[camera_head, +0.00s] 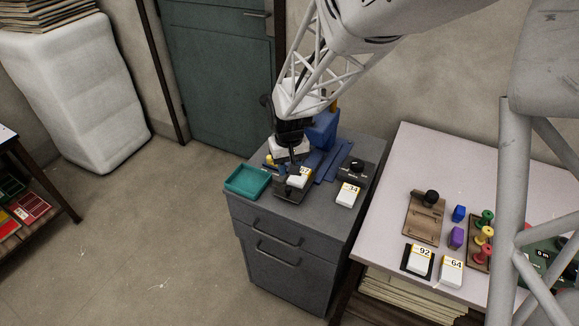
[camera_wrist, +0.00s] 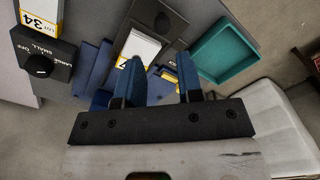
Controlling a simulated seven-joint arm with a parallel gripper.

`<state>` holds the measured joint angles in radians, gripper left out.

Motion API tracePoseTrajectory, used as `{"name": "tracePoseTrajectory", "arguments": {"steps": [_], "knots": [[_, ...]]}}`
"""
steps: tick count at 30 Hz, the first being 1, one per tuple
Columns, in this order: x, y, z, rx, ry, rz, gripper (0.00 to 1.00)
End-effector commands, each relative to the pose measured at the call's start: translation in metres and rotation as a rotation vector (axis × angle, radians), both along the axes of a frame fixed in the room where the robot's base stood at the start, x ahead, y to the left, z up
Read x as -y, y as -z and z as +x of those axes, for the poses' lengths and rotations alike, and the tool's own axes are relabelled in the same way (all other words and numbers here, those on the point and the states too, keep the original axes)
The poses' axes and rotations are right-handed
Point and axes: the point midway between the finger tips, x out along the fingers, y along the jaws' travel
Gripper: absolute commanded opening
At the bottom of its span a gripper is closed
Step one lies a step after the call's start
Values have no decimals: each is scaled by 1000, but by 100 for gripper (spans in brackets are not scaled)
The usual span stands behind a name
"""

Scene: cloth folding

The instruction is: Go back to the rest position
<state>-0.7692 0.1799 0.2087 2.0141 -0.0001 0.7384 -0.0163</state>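My gripper (camera_head: 291,157) is over the grey cabinet (camera_head: 285,215) in the head view. In the wrist view my gripper (camera_wrist: 160,66) has its two blue fingers spread apart, with nothing clearly held between them. Beyond the fingertips, a white block with a yellow label (camera_wrist: 140,47) lies on a dark plate. This block (camera_head: 298,178) also shows just below my gripper in the head view, its number partly hidden. Whether the fingers touch anything is not clear.
A teal tray (camera_head: 248,181) is left on the cabinet. Folded-looking blue pieces (camera_head: 331,166), a blue bin (camera_head: 322,129), a dark dial box (camera_head: 355,169) and block 34 (camera_head: 347,195) are around my gripper. A white table (camera_head: 385,215) with several items stands right.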

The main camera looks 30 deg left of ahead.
Motion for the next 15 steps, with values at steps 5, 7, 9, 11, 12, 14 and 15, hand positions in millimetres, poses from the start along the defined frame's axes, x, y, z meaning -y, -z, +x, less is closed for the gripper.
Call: {"name": "tracePoseTrajectory", "arguments": {"steps": [5, 7, 9, 11, 12, 14, 15], "knots": [[0, 0, 0, 0, 0, 0, 34], [0, 0, 0, 0, 0, 0, 34], [0, 0, 0, 0, 0, 0, 34], [1, 0, 0, 0, 1, 0, 34], [2, -1, 0, 1, 3, 1, 34], [6, -4, 1, 2, 7, 2, 34], [9, -6, 2, 4, 12, 4, 34]]}}
